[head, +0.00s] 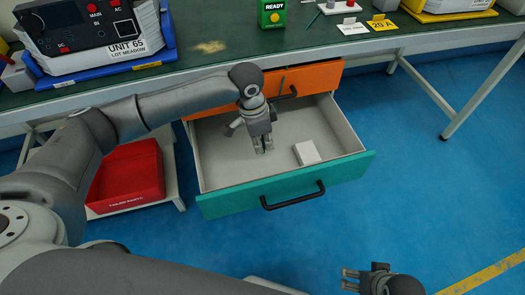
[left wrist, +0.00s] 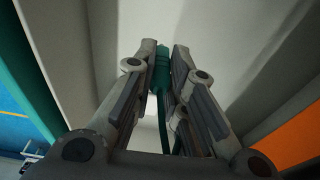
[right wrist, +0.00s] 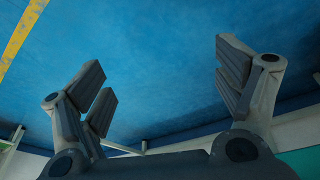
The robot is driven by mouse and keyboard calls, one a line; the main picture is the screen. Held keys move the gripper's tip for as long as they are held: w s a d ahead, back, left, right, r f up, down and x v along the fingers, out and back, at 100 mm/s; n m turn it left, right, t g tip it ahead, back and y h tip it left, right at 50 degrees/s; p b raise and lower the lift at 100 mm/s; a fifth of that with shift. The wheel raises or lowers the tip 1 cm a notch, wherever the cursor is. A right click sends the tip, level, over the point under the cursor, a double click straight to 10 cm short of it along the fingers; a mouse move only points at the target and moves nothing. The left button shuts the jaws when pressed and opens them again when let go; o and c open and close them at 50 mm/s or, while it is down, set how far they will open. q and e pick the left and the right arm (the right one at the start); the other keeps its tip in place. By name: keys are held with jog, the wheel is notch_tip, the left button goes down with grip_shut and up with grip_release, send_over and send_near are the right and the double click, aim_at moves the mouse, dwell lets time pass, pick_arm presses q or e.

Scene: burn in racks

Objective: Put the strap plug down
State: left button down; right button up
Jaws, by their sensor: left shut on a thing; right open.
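The strap plug (left wrist: 161,70), a slim green piece, is between the fingers of my left gripper (left wrist: 160,62). In the head view my left gripper (head: 263,148) points down inside the open teal-fronted drawer (head: 225,168), over its bare floor, and is shut on the plug. The plug is mostly hidden there, and I cannot tell whether it touches the drawer floor. My right gripper (head: 350,281) is open and empty, low at the bottom of the head view above the blue floor. It also shows wide open in the right wrist view (right wrist: 165,85).
A small white box (head: 307,153) lies in the drawer, right of my left gripper. An orange drawer front (head: 312,78) is just behind. A red bin (head: 127,173) stands left of the drawer. The green bench top (head: 215,35) holds Unit 65 (head: 95,35) and a green READY box (head: 271,13).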

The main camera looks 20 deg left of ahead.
pick_arm(q)
jog(key=shift+f+b, duration=0.6)
jog(key=shift+f, duration=1.65)
pick_arm(e)
jog(key=v, duration=0.4)
jog(key=shift+w+r, duration=0.15)
jog(key=shift+r, duration=0.3)
jog(key=shift+f, duration=0.1)
pick_arm(q)
jog(key=c, duration=1.9)
grip_release()
jog(key=shift+f, duration=0.1)
jog(key=o, duration=0.4)
pick_arm(e)
jog(key=shift+w+f, duration=0.1)
jog(key=shift+f, duration=0.05)
pick_arm(q)
jog(key=shift+o, duration=0.2)
